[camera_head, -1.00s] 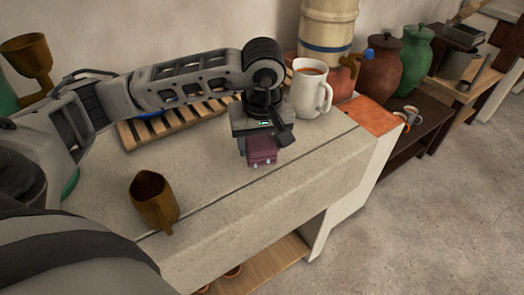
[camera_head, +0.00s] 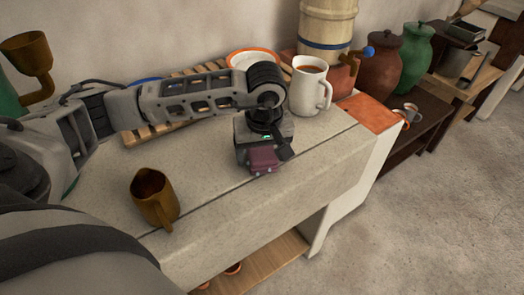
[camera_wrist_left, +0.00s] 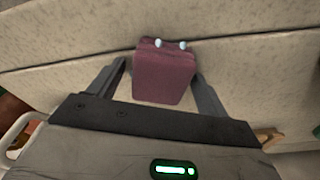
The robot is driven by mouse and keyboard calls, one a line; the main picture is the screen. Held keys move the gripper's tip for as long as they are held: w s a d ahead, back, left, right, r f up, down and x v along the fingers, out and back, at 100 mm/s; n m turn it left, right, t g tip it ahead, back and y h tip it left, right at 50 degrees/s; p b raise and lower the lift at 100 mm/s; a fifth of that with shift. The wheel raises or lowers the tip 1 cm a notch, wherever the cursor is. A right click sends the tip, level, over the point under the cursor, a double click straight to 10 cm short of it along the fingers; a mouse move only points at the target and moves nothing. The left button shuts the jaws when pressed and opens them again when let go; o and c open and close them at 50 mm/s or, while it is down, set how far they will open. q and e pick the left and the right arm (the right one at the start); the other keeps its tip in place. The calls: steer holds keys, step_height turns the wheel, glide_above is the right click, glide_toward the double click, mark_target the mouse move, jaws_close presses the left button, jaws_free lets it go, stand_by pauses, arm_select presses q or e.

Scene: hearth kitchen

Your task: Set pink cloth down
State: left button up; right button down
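The pink cloth (camera_head: 264,160) is a dark pink, folded block under my left gripper, near the front edge of the counter. In the left wrist view, the cloth (camera_wrist_left: 164,76) sits between the two fingers of my left gripper (camera_wrist_left: 160,68), which close in on its sides. Two small pale tips show at its far edge. I cannot tell whether the cloth touches the counter. The pale stone counter (camera_head: 215,190) spreads below it. My right gripper is not in view.
A brown jug (camera_head: 153,200) stands to the left on the counter. A white mug (camera_head: 306,90) with brown liquid stands behind right. A slatted wooden rack (camera_head: 150,137) and an orange-rimmed dish (camera_head: 252,53) are at the back. The counter between jug and gripper is clear.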

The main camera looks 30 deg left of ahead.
mark_target(264, 156)
arm_select(q)
steer(key=shift+r, duration=0.1)
steer(key=shift+r+p, duration=0.25)
steer(key=shift+p, duration=0.05)
step_height(264, 156, up, 12)
steer(key=s+d+b, duration=0.1)
steer(key=shift+s+d+f, duration=0.15)
steer(key=shift+s+f, duration=0.05)
stand_by(0.4)
